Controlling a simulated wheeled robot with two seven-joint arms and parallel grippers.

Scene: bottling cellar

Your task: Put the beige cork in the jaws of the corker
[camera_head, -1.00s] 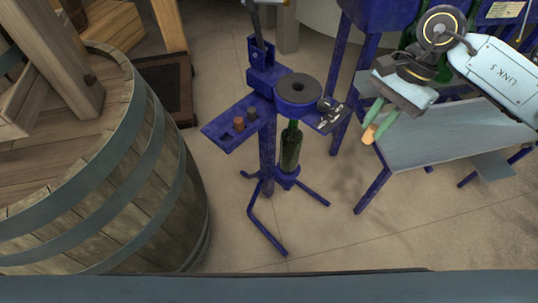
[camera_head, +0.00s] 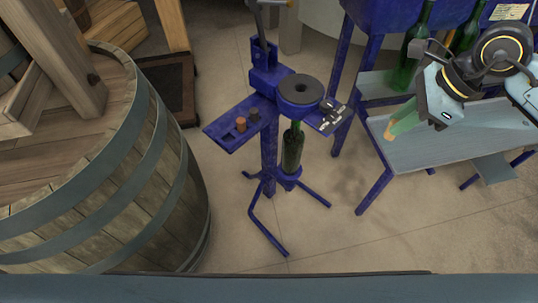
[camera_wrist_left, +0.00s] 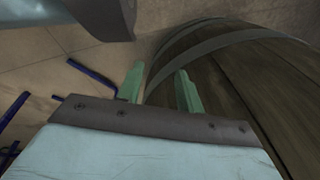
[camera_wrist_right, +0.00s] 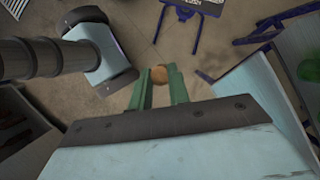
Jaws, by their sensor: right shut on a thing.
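My right gripper (camera_head: 394,128) is at the right in the head view, over the grey bench. It is shut on the beige cork (camera_wrist_right: 160,74), which sticks out at the fingertips. The blue corker (camera_head: 268,150) stands in the middle, apart from the gripper and to its left. Its round head (camera_head: 299,96) has a dark ring with a hole on top. A green bottle (camera_head: 292,150) stands upright below the head. My left gripper (camera_wrist_left: 158,80) shows only in its wrist view, with its fingers apart and nothing between them.
The corker's side tray (camera_head: 222,136) holds a brown cork (camera_head: 240,124) and a dark cork (camera_head: 253,115). A large barrel (camera_head: 130,180) fills the left. A grey bench (camera_head: 450,140) and a blue rack (camera_head: 375,15) with green bottles stand at the right. Floor is clear between corker and bench.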

